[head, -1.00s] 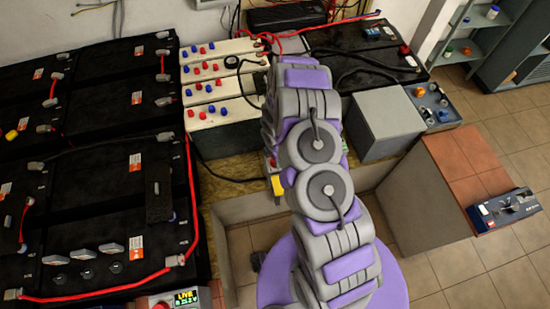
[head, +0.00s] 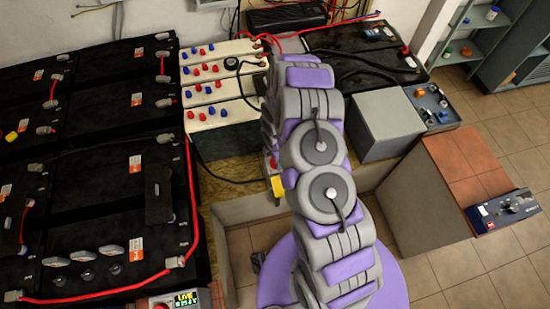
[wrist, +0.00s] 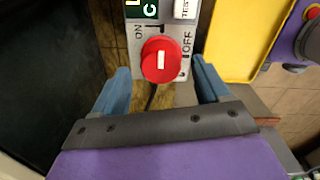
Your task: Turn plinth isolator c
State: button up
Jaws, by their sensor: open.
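The isolator marked C is a grey panel (wrist: 182,70) with a round red knob (wrist: 157,59) in the wrist view. The knob has a short white mark on its face, and ON and OFF are printed on the panel to its upper left and right. A green label with a C and a white TEST label sit above. My gripper (wrist: 161,68) is open, its blue fingers on either side of the knob, with visible gaps between them and it. In the head view my arm hides the gripper and most of the isolator.
A yellow panel (wrist: 238,40) stands close to the right of the isolator in the wrist view. In the head view, black batteries (head: 105,140) with red cables fill the left. A grey box (head: 385,122) stands right of my arm, and a tiled plinth (head: 462,165) is further right.

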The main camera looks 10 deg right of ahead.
notch_tip(320, 180, up, 16)
jog(key=p, duration=0.3)
jog(key=shift+s, duration=0.2)
dwell(0.4)
jog(key=s+r+m+g, duration=0.1)
jog(key=s+r+m, duration=0.4)
jog(key=r, duration=0.5)
jog(key=s+r+m, duration=0.4)
jog(key=s+r, duration=0.2)
jog(key=r, duration=0.4)
jog(key=s+r+m, duration=0.5)
jog(key=s, duration=0.6)
jog(key=s+r+m+g, duration=0.1)
jog(key=s+r+m, duration=0.5)
jog(key=s, duration=0.5)
jog(key=shift+s, duration=0.35)
